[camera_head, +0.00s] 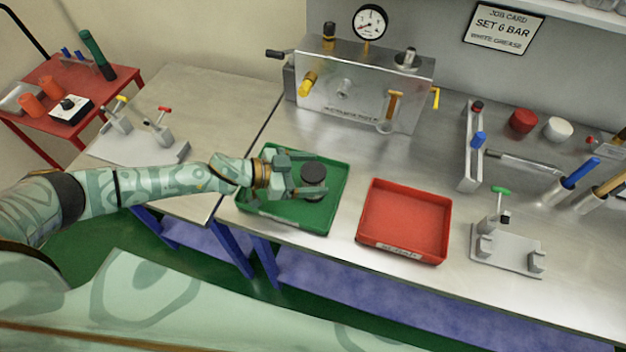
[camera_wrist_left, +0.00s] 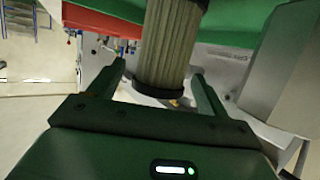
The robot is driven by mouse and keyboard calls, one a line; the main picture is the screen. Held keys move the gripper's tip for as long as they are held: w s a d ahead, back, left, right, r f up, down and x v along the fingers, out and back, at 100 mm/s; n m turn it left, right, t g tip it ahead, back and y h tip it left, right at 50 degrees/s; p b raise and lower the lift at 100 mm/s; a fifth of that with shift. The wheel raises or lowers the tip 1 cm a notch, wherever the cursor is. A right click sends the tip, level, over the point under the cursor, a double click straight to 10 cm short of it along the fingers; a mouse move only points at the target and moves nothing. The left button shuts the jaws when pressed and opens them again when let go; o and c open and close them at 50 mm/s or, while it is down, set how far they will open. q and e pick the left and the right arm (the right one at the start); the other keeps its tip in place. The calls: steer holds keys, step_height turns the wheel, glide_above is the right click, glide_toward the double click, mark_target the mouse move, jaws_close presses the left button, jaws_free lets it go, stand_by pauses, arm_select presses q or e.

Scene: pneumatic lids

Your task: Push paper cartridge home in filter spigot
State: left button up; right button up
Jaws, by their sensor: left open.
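The paper cartridge, a pale pleated cylinder with black end caps, shows in the left wrist view (camera_wrist_left: 172,40). In the head view only its round black cap (camera_head: 314,174) shows clearly, over the green tray (camera_head: 330,215). My left gripper (camera_head: 300,178) is open at the cartridge, one finger on each side of it. In the left wrist view a gap shows at the left finger; I cannot tell whether the right finger touches. The steel panel (camera_head: 360,75) stands behind the tray. A round fitting (camera_head: 343,88) sits on its front; I cannot tell whether it is the filter spigot. My right gripper is out of view.
A red tray (camera_head: 403,222) lies right of the green one. A clamp stand (camera_head: 508,247) with a green handle and an upright rack (camera_head: 471,150) are farther right. A clamp plate (camera_head: 135,140) stands on the left bench. Bare bench lies between trays and panel.

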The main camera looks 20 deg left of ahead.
arm_select(q)
steer(key=x, duration=0.2)
steer(key=shift+w+d+f, duration=0.1)
steer(key=shift+w+d, duration=0.05)
steer(key=shift+d, duration=0.2)
steer(key=c, duration=1.1)
